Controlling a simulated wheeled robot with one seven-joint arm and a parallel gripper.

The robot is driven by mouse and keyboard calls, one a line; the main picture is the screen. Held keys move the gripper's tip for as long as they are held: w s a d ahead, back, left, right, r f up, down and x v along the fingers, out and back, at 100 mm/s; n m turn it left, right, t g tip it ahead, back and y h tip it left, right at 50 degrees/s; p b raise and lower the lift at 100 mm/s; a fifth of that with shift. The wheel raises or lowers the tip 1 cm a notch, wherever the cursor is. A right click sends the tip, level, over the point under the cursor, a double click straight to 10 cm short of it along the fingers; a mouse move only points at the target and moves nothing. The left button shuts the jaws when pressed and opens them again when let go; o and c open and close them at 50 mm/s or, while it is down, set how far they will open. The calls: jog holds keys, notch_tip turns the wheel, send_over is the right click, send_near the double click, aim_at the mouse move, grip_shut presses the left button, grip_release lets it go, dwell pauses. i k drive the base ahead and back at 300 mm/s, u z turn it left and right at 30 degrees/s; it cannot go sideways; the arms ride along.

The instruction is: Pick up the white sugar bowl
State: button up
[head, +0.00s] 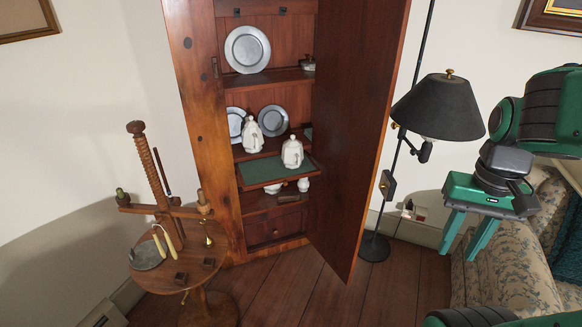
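Several white pieces of crockery stand in the wooden cabinet, and I cannot tell for sure which is the sugar bowl. One white lidded vessel (253,137) stands at the back left, in front of a pewter plate. Another white lidded vessel (292,153) stands upright on the green-topped pull-out shelf (258,171). Below it, a small white piece (303,185) and a partly hidden white piece (273,188) sit on a lower shelf. My green gripper (464,245) is at the right, well apart from the cabinet, pointing down with its fingers apart and nothing between them.
The open cabinet door (362,130) stands between my gripper and the shelves. A black floor lamp (440,108) and a floral sofa (508,270) are at the right. A round wooden table (215,285) with tools stands at the left.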

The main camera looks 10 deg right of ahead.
aim_at(292, 159)
jog(key=z, duration=0.05)
jog(key=i, duration=0.9)
jog(key=u, duration=0.55)
